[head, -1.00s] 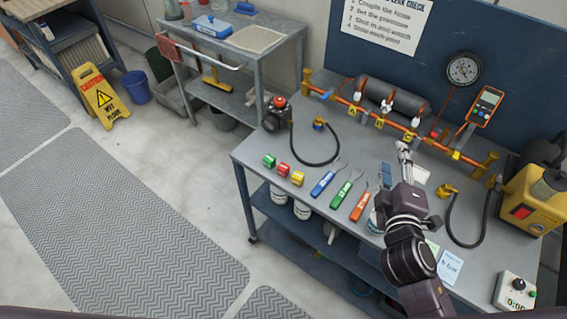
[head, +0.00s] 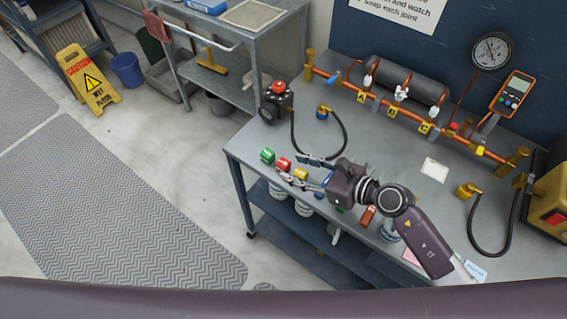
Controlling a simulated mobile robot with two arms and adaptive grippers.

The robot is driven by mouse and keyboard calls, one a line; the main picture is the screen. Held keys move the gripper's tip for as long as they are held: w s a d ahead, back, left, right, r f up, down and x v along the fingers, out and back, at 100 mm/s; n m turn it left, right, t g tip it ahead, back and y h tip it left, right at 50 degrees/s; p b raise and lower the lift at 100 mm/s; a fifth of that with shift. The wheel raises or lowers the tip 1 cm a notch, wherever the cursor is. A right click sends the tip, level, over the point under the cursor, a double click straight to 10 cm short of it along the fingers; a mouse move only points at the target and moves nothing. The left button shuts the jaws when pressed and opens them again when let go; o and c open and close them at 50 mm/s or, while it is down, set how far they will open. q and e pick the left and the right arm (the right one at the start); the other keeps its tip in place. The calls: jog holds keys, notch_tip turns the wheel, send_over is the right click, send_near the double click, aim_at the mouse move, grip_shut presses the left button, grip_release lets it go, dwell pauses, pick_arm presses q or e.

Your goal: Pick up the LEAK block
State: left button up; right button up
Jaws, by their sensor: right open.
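Three small blocks stand in a row near the left front edge of the workbench: a green block (head: 267,156), a red block (head: 284,163) and a yellow block (head: 300,174). Any lettering is too small to read, so I cannot tell which is the LEAK block. My right gripper (head: 295,168) is open and points left over the row. In the picture its fingers lie on either side of the yellow block, with the red block by the fingertips. I cannot tell its height above them. My left gripper is out of view.
The workbench (head: 385,162) carries a pipe manifold (head: 408,124) at the back. A black hose (head: 341,136) curls behind the gripper. The coloured-handled tools are partly hidden under my right arm.

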aim_at(284, 162)
jog(key=p+x, duration=0.1)
jog(key=x, duration=0.5)
jog(key=shift+w+d+r, duration=0.1)
jog(key=shift+w+r, duration=0.1)
grip_shut()
